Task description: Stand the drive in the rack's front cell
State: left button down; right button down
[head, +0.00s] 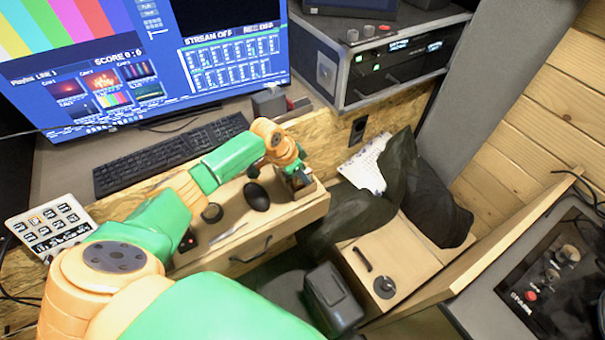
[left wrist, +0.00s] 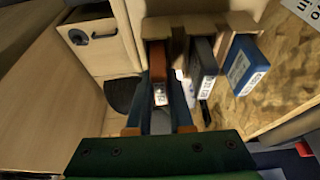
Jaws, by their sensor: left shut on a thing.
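My left gripper (head: 297,178) is at the right end of the wooden desk unit in the head view. In the left wrist view, my left gripper (left wrist: 168,88) is shut on a red-brown drive (left wrist: 158,72) with a white label. The drive stands on edge at the left end of the wooden rack (left wrist: 155,28). Whether its lower end rests on the cell floor is hidden. A dark grey drive (left wrist: 204,68) and a blue drive (left wrist: 243,62) stand in the cells to its right. In the head view the gripper hides most of the rack. My right gripper is not in view.
A black mouse (head: 256,196), a round dark knob (head: 212,213) and a keyboard (head: 170,157) are on the desk near my left arm. A monitor (head: 150,60) stands behind. A rack case (head: 385,60) is at the back right. A dark bag (head: 430,190) lies to the right.

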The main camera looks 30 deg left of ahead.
pick_arm(q)
jog(key=shift+f, duration=0.15)
jog(key=c, duration=0.7)
grip_release()
jog(key=shift+c, duration=0.2)
